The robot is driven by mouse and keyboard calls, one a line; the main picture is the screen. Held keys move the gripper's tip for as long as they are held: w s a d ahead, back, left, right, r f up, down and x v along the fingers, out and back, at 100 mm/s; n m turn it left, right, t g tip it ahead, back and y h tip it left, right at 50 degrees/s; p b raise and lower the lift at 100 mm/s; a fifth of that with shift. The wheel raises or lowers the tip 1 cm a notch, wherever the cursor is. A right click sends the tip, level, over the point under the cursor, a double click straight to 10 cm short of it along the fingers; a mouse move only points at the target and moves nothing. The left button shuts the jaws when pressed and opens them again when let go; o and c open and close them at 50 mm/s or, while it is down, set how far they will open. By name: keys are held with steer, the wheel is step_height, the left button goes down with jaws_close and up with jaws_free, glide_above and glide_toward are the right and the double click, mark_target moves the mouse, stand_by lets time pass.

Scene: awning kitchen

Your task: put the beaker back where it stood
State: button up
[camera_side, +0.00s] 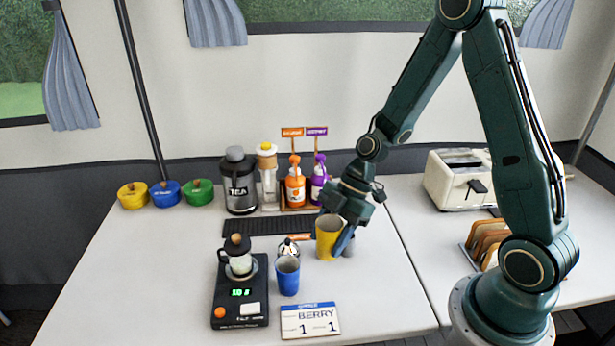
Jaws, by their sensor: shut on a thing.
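A yellow beaker (326,240) is in the middle of the table, in front of the right end of the dark mat. My gripper (338,238) reaches down from the upper right and is shut on the beaker's right side. A blue finger shows along that side. I cannot tell whether the beaker's base touches the table. A blue beaker (288,276) stands upright in front and to the left, apart from my gripper.
A black scale (241,308) with a small pot (239,262) stands left of the blue beaker. A small round pot (289,249) is behind it, a BERRY card (310,321) in front.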

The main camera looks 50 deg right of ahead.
step_height(320, 180, down, 7)
steer(key=shift+f, duration=0.15)
stand_by(0.4)
steer(key=shift+f, duration=1.9)
steer(key=shift+f, duration=0.15)
steer(key=o, duration=1.1)
steer(key=v, duration=1.2)
